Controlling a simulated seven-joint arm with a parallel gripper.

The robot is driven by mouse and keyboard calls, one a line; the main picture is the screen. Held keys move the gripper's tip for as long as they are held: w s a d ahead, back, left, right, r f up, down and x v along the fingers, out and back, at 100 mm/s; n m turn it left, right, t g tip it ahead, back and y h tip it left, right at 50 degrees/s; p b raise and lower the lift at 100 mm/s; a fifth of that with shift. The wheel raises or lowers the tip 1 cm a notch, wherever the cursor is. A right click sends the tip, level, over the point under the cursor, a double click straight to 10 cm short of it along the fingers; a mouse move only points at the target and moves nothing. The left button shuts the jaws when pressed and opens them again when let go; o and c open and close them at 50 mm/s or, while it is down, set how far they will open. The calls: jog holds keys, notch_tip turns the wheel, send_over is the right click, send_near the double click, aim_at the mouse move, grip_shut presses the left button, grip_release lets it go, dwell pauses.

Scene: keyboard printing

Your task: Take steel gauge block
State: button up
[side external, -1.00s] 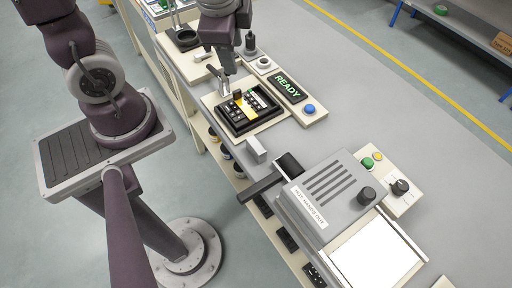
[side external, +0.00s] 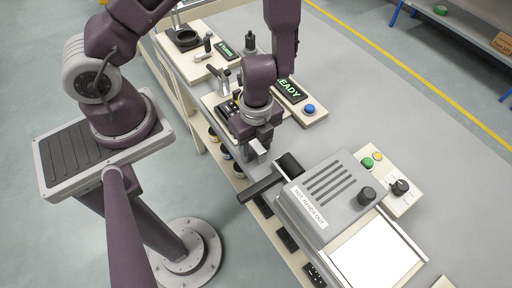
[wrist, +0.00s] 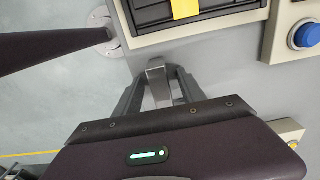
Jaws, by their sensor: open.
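The steel gauge block (side external: 258,147) is a small, bright grey upright block near the bench's front edge, left of the grey machine. My gripper (side external: 254,151) is down over it in the side external view and hides part of it. In the wrist view the block (wrist: 156,78) shows between the two dark fingers of my gripper (wrist: 157,88). The fingers are open, one on each side of the block, with a gap visible beside it. I cannot tell how far the fingertips reach down its sides.
The grey machine (side external: 325,190) with a black handle bar (side external: 262,187) stands close to the right of my gripper. A keyboard fixture (side external: 220,108) lies just behind, partly hidden by my arm. A blue button (side external: 309,108) sits by the READY display (side external: 290,90).

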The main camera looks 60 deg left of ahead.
grip_shut()
dwell(1.4)
